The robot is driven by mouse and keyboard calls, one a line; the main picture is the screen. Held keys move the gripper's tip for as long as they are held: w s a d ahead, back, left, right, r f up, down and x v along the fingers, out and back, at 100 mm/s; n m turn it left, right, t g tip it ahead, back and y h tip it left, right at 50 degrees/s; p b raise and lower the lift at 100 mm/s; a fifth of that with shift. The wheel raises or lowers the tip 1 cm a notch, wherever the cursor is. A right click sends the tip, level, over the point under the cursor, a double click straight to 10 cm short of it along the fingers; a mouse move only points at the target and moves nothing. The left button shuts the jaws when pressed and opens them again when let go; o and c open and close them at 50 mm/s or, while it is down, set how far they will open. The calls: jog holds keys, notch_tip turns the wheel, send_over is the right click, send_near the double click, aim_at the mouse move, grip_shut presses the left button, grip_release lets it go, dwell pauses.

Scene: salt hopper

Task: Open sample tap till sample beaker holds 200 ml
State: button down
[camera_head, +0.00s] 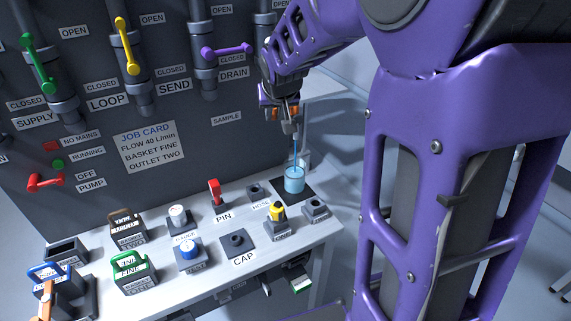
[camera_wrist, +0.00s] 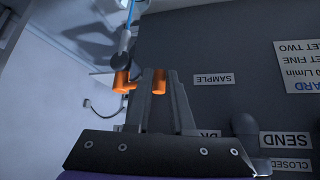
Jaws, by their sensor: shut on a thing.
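The sample tap has an orange handle (camera_wrist: 121,82), and its grey spout (camera_wrist: 123,47) shows above it in the wrist view. A thin blue stream (camera_head: 296,150) runs from the tap down into the sample beaker (camera_head: 294,181). The beaker stands upright on a dark pad and holds blue liquid. Its markings are too small to read. The stream also shows at the top of the wrist view (camera_wrist: 130,14).
The bench (camera_head: 205,225) holds baskets, gauges, a red pin (camera_head: 215,192) and a yellow-topped part (camera_head: 277,212).

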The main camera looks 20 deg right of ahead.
jog(key=shift+w+d+r+m+h+b, duration=0.15)
jog(key=shift+w+m+h+b, duration=0.2)
jog(key=shift+b, duration=0.85)
jog(key=shift+w+a+r+m+h+b, duration=0.1)
jog(key=shift+w+m+h+b, duration=0.25)
jog(key=shift+b, duration=0.8)
jog(key=shift+w+r+m+b, duration=0.1)
jog(key=shift+w+m+b, duration=0.15)
jog(key=shift+m+b, duration=0.4)
jog(key=shift+r, duration=0.15)
jog(key=c, duration=0.8)
grip_release()
jog(key=shift+o, duration=0.8)
jog(key=shift+f, duration=0.25)
jog(key=shift+a, duration=0.2)
